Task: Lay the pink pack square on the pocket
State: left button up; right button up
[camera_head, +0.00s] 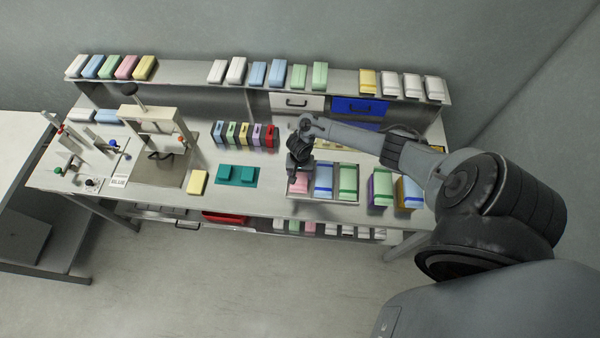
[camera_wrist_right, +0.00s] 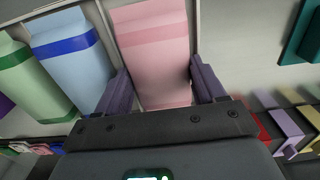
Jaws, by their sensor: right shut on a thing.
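The pink pack (camera_head: 299,186) is at the left end of a row of packs in a tray at the right front of the bench. My right gripper (camera_head: 299,172) is over it, pointing down. In the right wrist view, the pink pack (camera_wrist_right: 152,55) lies between the two fingers (camera_wrist_right: 160,88), and the gripper is shut on it. I cannot tell for sure which thing is the pocket. My left gripper is not in view.
A blue-banded pack (camera_head: 323,180) and a green-banded pack (camera_head: 348,182) stand right of the pink one. Coloured holders (camera_head: 245,134) stand behind the teal blocks. A yellow block (camera_head: 198,182) lies left of them, near a press-like frame (camera_head: 150,125). Bare bench separates teal blocks and tray.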

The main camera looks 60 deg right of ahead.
jog(key=shift+f, duration=0.15)
jog(key=o, duration=1.1)
notch_tip(320, 180, up, 11)
jog(key=p, duration=0.3)
jog(key=shift+f, duration=0.1)
